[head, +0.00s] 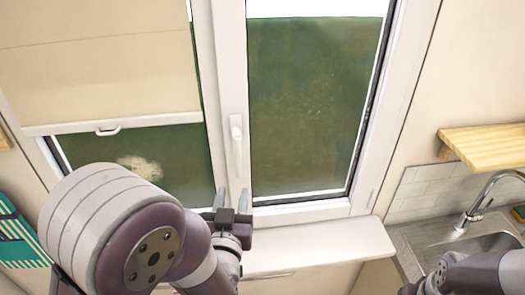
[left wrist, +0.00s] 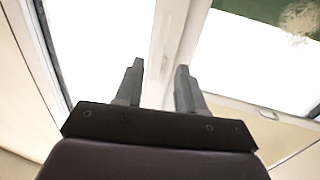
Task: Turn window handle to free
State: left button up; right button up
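The white window handle (head: 236,138) sits on the middle frame post between the two panes, its lever pointing down. My left gripper (head: 232,198) is in front of the window frame, below the handle and apart from it. In the left wrist view my left gripper (left wrist: 158,85) has its two fingers spread with nothing between them. The white window frame (left wrist: 168,45) shows beyond the fingers; the handle cannot be made out there. My right arm (head: 465,275) shows at the lower right, with its gripper out of view.
A beige blind (head: 95,65) with a small pull covers much of the left pane. A white sill (head: 320,245) runs below the window. A sink with a tap (head: 478,205) and a wooden shelf (head: 485,145) are at the right. A striped green cloth (head: 20,235) hangs at the left.

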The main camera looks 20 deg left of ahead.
aim_at(238, 162)
pick_arm(q)
jog(key=b+x, duration=0.3)
jog(key=r+b+x, duration=0.1)
jog(key=b+x, duration=0.1)
jog(key=b, duration=0.1)
jog(key=shift+w+a+r+b, duration=0.15)
jog(key=shift+w+a+b, duration=0.1)
jog(key=shift+w+b, duration=0.1)
jog(key=p+x, duration=0.1)
jog(key=x, duration=0.4)
jog(key=shift+w+d+p, duration=0.1)
jog(key=shift+p, duration=0.25)
jog(key=shift+w, duration=0.5)
grip_shut()
